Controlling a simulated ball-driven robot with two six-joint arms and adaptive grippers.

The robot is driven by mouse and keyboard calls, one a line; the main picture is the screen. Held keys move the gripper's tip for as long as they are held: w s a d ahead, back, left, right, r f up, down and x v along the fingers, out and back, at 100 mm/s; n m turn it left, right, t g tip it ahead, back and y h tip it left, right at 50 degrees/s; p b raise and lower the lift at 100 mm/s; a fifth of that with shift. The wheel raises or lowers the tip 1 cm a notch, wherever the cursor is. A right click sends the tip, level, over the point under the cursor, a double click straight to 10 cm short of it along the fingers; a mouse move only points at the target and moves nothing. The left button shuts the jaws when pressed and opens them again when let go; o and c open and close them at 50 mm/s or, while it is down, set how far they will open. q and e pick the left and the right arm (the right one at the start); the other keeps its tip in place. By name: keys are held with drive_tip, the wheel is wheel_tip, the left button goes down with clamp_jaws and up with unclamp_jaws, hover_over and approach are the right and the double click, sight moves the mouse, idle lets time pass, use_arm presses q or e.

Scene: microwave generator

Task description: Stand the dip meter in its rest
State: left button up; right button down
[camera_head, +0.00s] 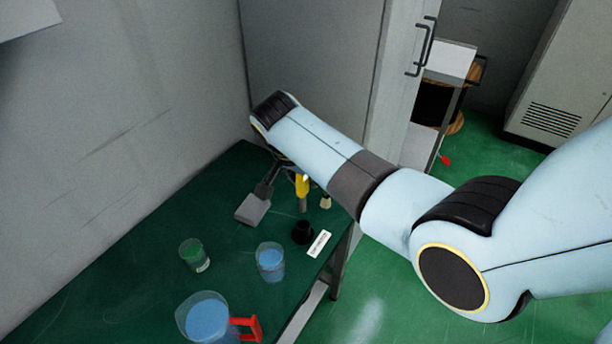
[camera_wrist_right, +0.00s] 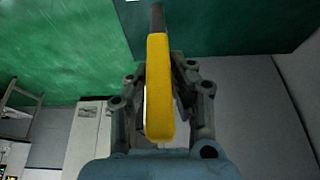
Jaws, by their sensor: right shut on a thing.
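The dip meter, with a yellow body (camera_head: 302,186) and a grey probe end, hangs in my right gripper (camera_head: 297,175) above the green table. In the right wrist view the yellow body (camera_wrist_right: 159,100) lies between the two fingers of my right gripper (camera_wrist_right: 160,78), which is shut on it. The dark probe end points away from the wrist. A small black round holder (camera_head: 302,232), which looks like the rest, stands on the table below and apart from the meter. My forearm partly hides the gripper in the head view. My left gripper is not in view.
A white label (camera_head: 319,243) lies beside the black holder. A beaker of blue liquid (camera_head: 270,262), a small green-filled glass (camera_head: 194,255) and a blue-filled jug (camera_head: 208,318) with a red handle stand nearer. A grey cabinet (camera_head: 310,60) stands behind. The table's left part is clear.

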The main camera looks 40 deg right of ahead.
sight(299, 195)
wheel_tip(299, 195, down, 10)
drive_tip(key=b, duration=0.7)
drive_tip(key=shift+r, duration=0.15)
idle(2.5)
drive_tip(key=c, duration=1.1)
unclamp_jaws()
drive_tip(key=v, duration=1.2)
drive_tip(key=shift+a, duration=0.1)
